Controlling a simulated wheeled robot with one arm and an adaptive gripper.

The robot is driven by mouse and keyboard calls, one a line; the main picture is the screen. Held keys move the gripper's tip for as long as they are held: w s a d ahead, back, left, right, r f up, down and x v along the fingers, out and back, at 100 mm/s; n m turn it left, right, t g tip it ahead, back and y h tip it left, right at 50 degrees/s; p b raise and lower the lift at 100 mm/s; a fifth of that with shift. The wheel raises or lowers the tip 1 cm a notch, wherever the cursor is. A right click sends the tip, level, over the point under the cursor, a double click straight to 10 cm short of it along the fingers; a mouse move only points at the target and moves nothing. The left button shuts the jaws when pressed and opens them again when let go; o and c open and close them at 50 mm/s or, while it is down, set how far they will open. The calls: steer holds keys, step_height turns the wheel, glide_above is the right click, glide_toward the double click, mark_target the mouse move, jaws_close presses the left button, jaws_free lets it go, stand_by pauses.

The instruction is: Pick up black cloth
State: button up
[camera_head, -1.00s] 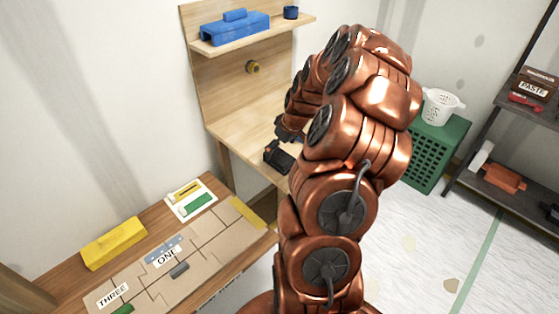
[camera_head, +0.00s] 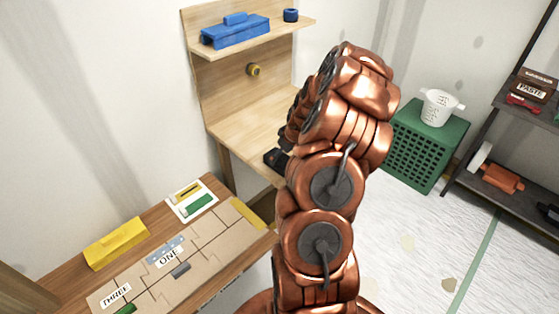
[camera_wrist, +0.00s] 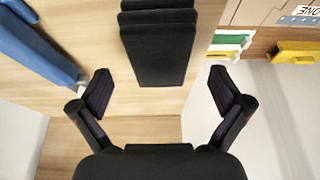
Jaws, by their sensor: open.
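The black cloth (camera_wrist: 158,50) shows in the wrist view as a dark, layered, folded stack on the light wooden surface. It lies at the top middle of that view, beyond the fingertips and between their lines. My gripper (camera_wrist: 157,90) is open and empty, with one finger on each side and a wide gap between them. In the head view, a small dark item (camera_head: 277,158) shows at the bench's front edge beside my arm; I cannot tell whether it is the cloth. My arm hides much of the bench there.
A blue object (camera_wrist: 38,42) lies left of the cloth in the wrist view. A shelf above the bench holds a blue box (camera_head: 235,32). A lower table carries a yellow block (camera_head: 115,243) and cardboard pieces (camera_head: 205,250). A green crate (camera_head: 425,150) stands right.

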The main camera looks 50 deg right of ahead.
mark_target(280, 158)
steer(key=shift+w+f+p, duration=0.35)
steer(key=shift+w+f, duration=0.1)
steer(key=shift+f, duration=0.15)
steer(key=shift+x, duration=0.85)
steer(key=shift+f+b, duration=0.25)
steer(key=shift+b, duration=0.2)
steer(key=shift+c, duration=0.4)
steer(key=c, duration=1.1)
steer(key=shift+r+p, duration=0.2)
steer(key=shift+p, duration=0.2)
steer(key=shift+c, duration=0.2)
